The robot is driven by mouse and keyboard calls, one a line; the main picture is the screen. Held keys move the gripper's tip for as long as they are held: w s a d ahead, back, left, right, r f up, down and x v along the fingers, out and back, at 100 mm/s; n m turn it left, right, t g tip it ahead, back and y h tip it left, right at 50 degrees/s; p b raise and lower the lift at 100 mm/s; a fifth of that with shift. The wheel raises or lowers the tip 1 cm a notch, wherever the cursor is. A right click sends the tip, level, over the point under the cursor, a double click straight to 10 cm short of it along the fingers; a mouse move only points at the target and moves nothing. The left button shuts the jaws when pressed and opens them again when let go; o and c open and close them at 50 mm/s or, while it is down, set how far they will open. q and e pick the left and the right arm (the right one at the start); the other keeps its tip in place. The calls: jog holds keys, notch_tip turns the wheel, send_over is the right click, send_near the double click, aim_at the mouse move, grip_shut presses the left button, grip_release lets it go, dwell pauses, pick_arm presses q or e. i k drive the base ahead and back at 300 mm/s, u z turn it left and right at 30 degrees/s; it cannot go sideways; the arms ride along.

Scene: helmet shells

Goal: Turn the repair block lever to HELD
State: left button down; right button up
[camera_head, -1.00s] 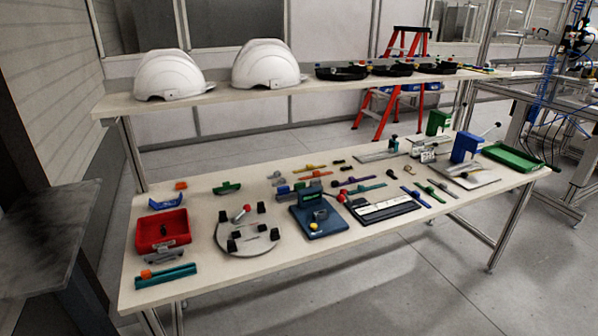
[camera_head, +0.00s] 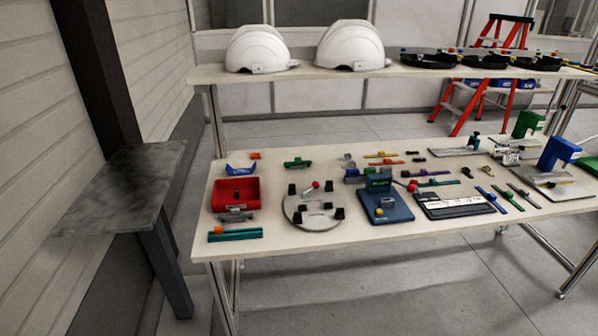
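A dark blue block (camera_head: 398,213) with an upright back part stands near the front middle of the table and looks like the repair block. A small yellow knob (camera_head: 379,212) and a small metal part sit on its base. A lever with a red ball end (camera_head: 412,187) shows at its right side. The lettering on the block is too small to read, so I cannot tell the lever's marked position. Neither of my grippers is in view.
The white table (camera_head: 290,244) carries a round grey plate (camera_head: 305,219), a red bin (camera_head: 223,190), a dark tray (camera_head: 455,212) and several small coloured parts. White helmet shells (camera_head: 257,48) stand on the shelf above. A grey side table (camera_head: 130,185) stands at left. Floor in front is clear.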

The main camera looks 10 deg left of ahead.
aim_at(315, 185)
jog(key=u, duration=0.25)
jog(key=k, duration=0.4)
jog(key=u, duration=0.7)
jog(key=i, duration=1.45)
jog(key=z, duration=0.8)
